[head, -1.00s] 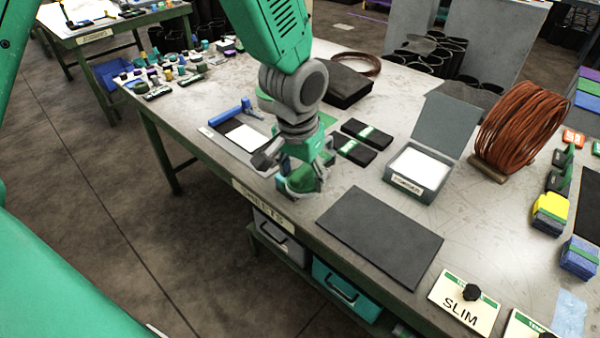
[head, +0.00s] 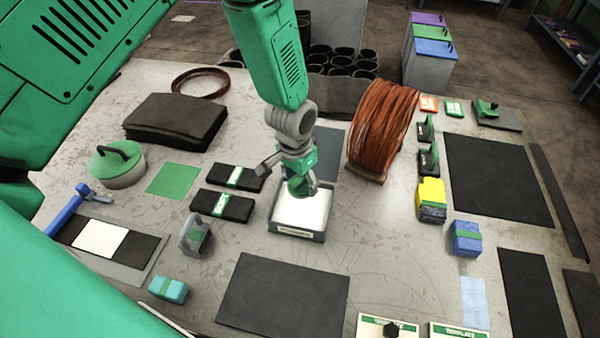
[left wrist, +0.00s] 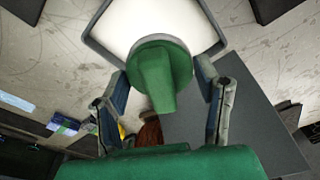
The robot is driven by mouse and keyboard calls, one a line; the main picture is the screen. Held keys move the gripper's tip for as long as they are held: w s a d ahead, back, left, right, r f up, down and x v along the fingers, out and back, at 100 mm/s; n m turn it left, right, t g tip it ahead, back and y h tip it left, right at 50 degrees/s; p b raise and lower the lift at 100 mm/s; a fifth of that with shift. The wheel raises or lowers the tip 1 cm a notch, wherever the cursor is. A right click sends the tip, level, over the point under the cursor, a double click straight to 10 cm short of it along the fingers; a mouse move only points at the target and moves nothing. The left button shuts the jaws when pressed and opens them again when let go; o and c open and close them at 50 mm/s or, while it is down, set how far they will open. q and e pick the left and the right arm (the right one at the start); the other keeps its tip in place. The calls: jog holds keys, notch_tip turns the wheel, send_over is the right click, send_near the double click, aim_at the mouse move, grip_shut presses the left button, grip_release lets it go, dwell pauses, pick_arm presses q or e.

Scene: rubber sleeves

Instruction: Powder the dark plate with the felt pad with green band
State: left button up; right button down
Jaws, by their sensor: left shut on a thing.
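My left gripper (head: 299,188) is shut on the green felt pad (head: 297,186), a round green piece with a raised grip. In the left wrist view the pad (left wrist: 163,72) sits between the two fingers, over the white powder. The open powder box (head: 297,236) has grey walls and a white fill; its raised grey lid (head: 330,150) is behind the gripper. I cannot tell whether the pad touches the powder. The dark plate (head: 283,297) lies flat at the front of the table, nearer than the box. My right gripper is not in view.
Two black banded bundles (head: 222,205) lie left of the box. A grey holder (head: 195,236) and teal block (head: 168,289) stand left of the plate. A copper-brown coil (head: 383,132) stands right of the lid. Yellow (head: 431,200) and blue (head: 466,238) blocks are farther right.

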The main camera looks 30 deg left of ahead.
aim_at(303, 205)
pick_arm(q)
jog(key=shift+d+f, duration=0.2)
jog(key=shift+d, duration=0.1)
jog(key=shift+d+f+b, duration=0.1)
jog(key=shift+f+b, duration=0.2)
jog(key=shift+b, duration=0.25)
jog(key=f+b, duration=0.2)
jog(key=f, duration=0.1)
jog(key=f+b, duration=0.1)
jog(key=shift+a+f+b, duration=0.15)
jog(key=shift+a+b, duration=0.1)
jog(key=shift+b, duration=0.05)
jog(key=shift+a+f+b, duration=0.15)
jog(key=shift+f+b, duration=0.15)
jog(key=shift+f, duration=0.1)
jog(key=shift+d+r, duration=0.15)
jog(key=shift+d, duration=0.25)
jog(key=shift+a+f, duration=0.2)
jog(key=shift+a, duration=0.1)
jog(key=shift+d+f, duration=0.2)
jog(key=shift+f, duration=0.1)
dwell(0.5)
